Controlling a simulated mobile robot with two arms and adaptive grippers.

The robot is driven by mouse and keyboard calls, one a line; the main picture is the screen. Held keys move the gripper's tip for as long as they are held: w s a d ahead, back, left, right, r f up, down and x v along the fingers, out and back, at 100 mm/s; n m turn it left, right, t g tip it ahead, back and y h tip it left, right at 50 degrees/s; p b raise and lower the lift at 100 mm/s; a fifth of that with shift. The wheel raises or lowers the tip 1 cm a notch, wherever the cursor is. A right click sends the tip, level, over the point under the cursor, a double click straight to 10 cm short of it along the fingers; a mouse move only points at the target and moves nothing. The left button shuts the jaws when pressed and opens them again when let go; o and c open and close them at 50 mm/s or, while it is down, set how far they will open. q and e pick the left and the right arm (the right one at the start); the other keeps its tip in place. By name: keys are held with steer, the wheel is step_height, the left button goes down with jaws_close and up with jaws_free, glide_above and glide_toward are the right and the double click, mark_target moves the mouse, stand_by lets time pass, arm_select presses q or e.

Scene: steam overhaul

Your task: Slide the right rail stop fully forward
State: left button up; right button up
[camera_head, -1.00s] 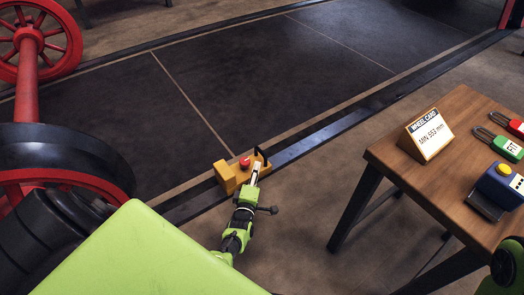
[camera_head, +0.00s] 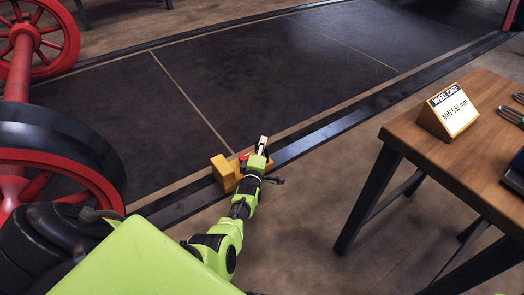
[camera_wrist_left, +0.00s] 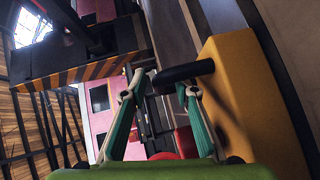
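The right rail stop (camera_head: 221,174) is a yellow block with a red knob (camera_head: 244,156), sitting on the dark rail in the head view. Its yellow body (camera_wrist_left: 238,85) fills the right of the left wrist view, with a black handle (camera_wrist_left: 185,73) sticking out sideways from it. My right gripper is not in view.
The dark rail (camera_head: 320,141) runs on toward the upper right and looks clear. A wooden table (camera_head: 455,150) with a wheel card (camera_head: 449,111) stands at the right. A red wheelset (camera_head: 18,75) stands at the left.

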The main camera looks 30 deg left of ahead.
arm_select(q)
jaws_close()
steer(key=shift+s, duration=0.1)
